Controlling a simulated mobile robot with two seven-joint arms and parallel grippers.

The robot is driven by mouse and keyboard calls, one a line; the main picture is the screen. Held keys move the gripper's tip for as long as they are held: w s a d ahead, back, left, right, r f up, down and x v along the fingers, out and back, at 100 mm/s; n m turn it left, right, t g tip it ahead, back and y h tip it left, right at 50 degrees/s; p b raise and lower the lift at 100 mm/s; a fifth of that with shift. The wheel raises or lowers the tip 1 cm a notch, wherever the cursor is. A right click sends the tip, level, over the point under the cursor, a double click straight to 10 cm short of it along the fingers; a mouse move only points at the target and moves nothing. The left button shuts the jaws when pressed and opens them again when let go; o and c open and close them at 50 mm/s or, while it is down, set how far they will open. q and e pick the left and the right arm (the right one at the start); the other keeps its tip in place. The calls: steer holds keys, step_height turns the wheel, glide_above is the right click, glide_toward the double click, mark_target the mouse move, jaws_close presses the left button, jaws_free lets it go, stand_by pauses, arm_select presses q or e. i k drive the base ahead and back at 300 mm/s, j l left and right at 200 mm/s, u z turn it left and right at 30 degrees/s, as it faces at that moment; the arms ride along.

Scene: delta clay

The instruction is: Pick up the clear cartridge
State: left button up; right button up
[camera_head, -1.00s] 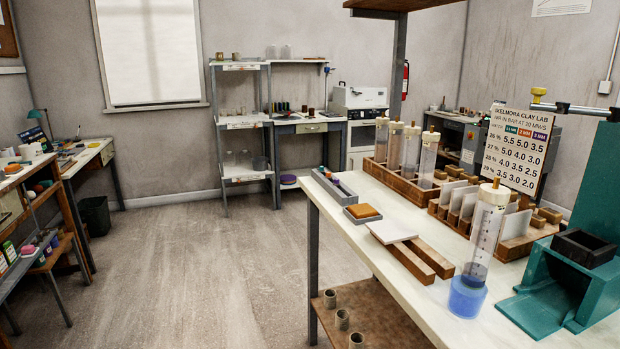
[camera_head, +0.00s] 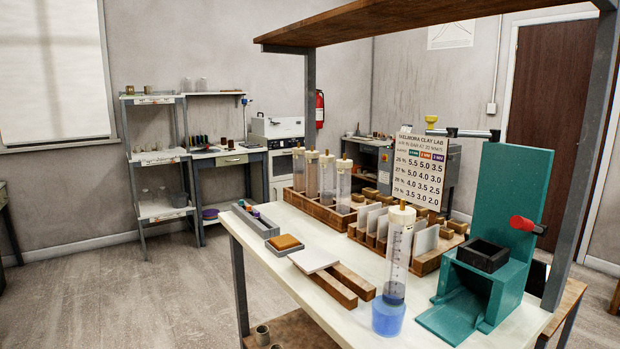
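A clear cartridge (camera_head: 398,250) with graduation marks and a cream cap stands upright, slightly tilted, in a blue cup-like base (camera_head: 388,316) near the front of the white-topped bench (camera_head: 290,262). Several other clear cartridges (camera_head: 327,180) with cream caps stand in a wooden rack (camera_head: 318,211) at the back of the bench. Neither of my grippers is in view.
A teal press (camera_head: 500,255) with a red handle stands right of the blue base. Two wooden bars (camera_head: 335,289), a white tile (camera_head: 313,259) and a grey tray (camera_head: 255,220) lie to the left. A shelf (camera_head: 400,24) hangs above the bench. Open floor (camera_head: 130,300) lies left.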

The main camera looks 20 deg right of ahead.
mark_target(311, 164)
steer(key=i+j+z, duration=0.1)
steer(key=z, duration=0.3)
steer(key=i+j+z, duration=0.1)
steer(key=j+z, duration=0.25)
steer(key=i+j+z, duration=0.15)
steer(key=j, duration=0.25)
steer(key=i+j+z, duration=0.2)
steer(key=j, duration=0.2)
steer(key=i+j+z, duration=0.1)
steer(key=j, duration=0.8)
steer(key=i+j, duration=0.1)
steer(key=j, duration=0.8)
steer(key=i+j+z, duration=0.15)
steer(key=j, duration=0.75)
steer(key=k, duration=0.05)
